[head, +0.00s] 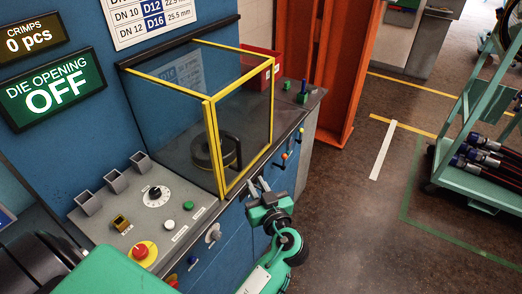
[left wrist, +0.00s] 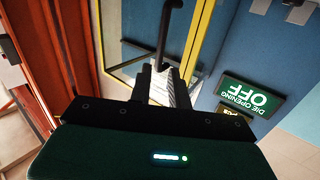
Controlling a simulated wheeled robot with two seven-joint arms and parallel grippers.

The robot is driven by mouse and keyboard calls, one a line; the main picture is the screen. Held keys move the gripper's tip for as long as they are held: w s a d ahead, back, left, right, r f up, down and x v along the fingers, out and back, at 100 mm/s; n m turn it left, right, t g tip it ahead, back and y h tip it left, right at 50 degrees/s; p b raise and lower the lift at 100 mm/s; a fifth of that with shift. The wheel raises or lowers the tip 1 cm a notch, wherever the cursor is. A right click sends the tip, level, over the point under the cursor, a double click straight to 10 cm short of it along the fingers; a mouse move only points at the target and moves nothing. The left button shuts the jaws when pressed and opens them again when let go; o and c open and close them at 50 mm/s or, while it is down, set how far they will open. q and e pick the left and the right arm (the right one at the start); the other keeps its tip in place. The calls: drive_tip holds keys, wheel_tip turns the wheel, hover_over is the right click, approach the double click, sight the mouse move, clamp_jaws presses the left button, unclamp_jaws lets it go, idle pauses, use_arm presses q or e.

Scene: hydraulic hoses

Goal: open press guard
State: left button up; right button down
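The press guard (head: 206,122) is a clear box with yellow edges on the grey press bench in the head view. Its front panel stands upright and looks closed. A dark ring-shaped part (head: 203,155) shows through the panels. My left gripper (head: 258,184) is in front of the guard, near its lower right corner. Its two fingers look apart and empty. In the left wrist view, a dark bar-shaped handle (left wrist: 166,35) and a yellow guard edge (left wrist: 198,40) lie just beyond the fingers (left wrist: 160,78). Contact cannot be told. My right gripper is not in view.
The control panel (head: 150,205) has a red stop button (head: 141,250), a black dial and several grey holders. A red bin (head: 258,62) stands behind the guard. An orange post (head: 335,70) is behind the bench. A green hose cart (head: 480,150) stands right; floor between is clear.

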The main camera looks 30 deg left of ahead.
sight(240, 152)
use_arm(q)
drive_tip(key=shift+n, duration=0.3)
drive_tip(key=p+x, duration=0.2)
drive_tip(key=x, duration=0.2)
drive_tip(key=r+p+x, duration=0.1)
drive_tip(key=p+x, duration=0.1)
drive_tip(key=x, duration=0.2)
drive_tip(key=r+p+x, duration=0.1)
drive_tip(key=p+x, duration=0.1)
drive_tip(key=x, duration=0.2)
drive_tip(key=shift+a+p, duration=0.3)
drive_tip(key=shift+p, duration=0.1)
drive_tip(key=shift+w+a+f, duration=0.2)
drive_tip(key=shift+w+a, duration=0.15)
drive_tip(key=shift+a, duration=0.15)
clamp_jaws()
